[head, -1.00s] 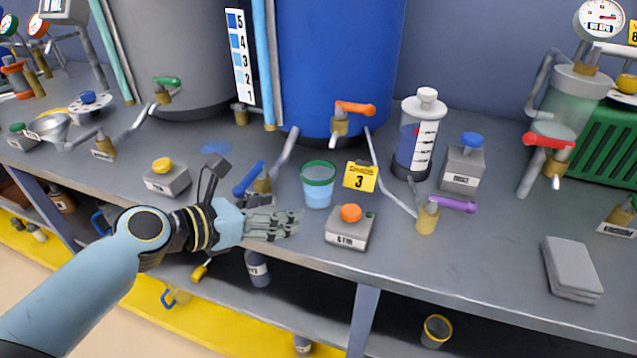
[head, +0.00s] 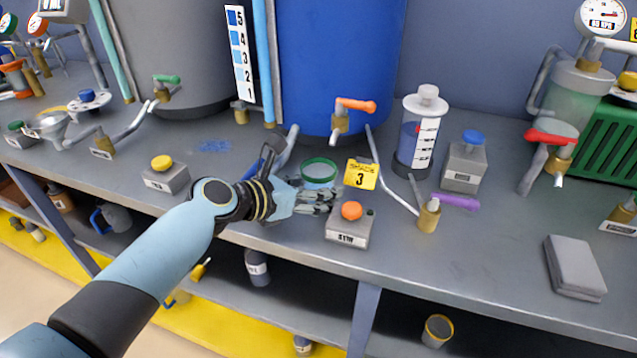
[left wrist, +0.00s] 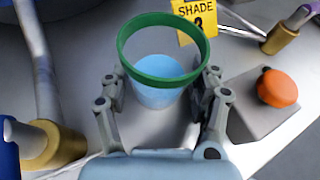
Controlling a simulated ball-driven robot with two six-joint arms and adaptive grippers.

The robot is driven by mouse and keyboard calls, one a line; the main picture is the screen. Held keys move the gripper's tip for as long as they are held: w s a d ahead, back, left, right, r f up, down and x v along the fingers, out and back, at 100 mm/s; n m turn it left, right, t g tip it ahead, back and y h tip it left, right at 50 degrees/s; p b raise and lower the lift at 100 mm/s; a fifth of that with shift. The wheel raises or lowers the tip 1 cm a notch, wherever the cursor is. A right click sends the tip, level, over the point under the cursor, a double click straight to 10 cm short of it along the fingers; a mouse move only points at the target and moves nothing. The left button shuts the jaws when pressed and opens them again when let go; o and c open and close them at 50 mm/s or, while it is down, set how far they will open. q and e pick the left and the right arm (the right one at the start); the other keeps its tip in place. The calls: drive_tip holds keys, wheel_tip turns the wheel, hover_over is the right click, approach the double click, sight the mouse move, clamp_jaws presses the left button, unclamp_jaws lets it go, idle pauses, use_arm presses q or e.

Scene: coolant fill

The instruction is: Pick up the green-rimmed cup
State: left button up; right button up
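The green-rimmed cup (head: 319,169) stands upright on the bench in front of the blue tank; its lower part is hidden behind my left gripper in the head view. In the left wrist view the cup (left wrist: 163,60) shows its green rim and light blue lower part. My left gripper (head: 325,199) is at the cup, and in the left wrist view its fingers (left wrist: 160,88) are spread, one on each side of the cup. A gap shows beside the cup, so it is not clamped. My right gripper is not in view.
An orange-button box (head: 350,225) stands close to the right of my left gripper. A yellow sign (head: 361,174) marked 3 is right behind the cup. A brass tap (left wrist: 50,145) is at the left in the wrist view. Bench room is free toward the right front.

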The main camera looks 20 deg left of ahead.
sight(319, 168)
use_arm(q)
drive_tip(key=c, duration=0.8)
drive_tip(key=shift+r, duration=0.1)
drive_tip(key=shift+r, duration=0.3)
wheel_tip(319, 168, up, 4)
drive_tip(key=shift+r+p, duration=0.1)
drive_tip(key=shift+p, duration=1.05)
drive_tip(key=s+r+p, duration=0.2)
drive_tip(key=s+r, duration=0.4)
drive_tip(key=s, duration=0.5)
drive_tip(key=shift+s+a+p, duration=0.3)
drive_tip(key=shift+s+p, duration=0.05)
drive_tip(key=shift+p, duration=0.05)
